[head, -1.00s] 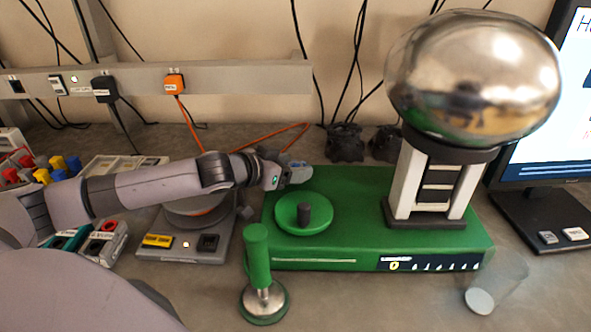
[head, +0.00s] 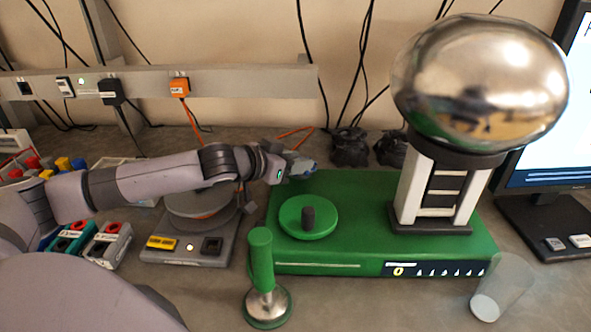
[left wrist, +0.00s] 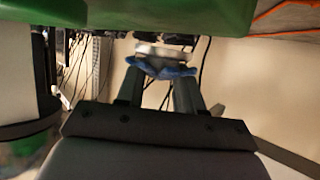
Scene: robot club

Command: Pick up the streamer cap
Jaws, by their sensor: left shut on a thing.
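My left gripper (head: 297,167) is at the back left corner of the green base, beyond the green disc. It is shut on a small blue and pale thing, which looks like the streamer cap (left wrist: 165,68). In the left wrist view, the cap shows a pale top and crumpled blue strips between the two fingers. In the head view, only a bluish bit of it shows at the gripper's tip. I cannot tell whether it touches the base. My right gripper is not in view.
The green base (head: 350,255) carries a green disc (head: 325,228) with a dark knob and a large silver dome (head: 480,85) on a column. A green-handled wand (head: 262,265) stands in front. A clear cup (head: 487,305) is at right, beside a monitor (head: 560,150).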

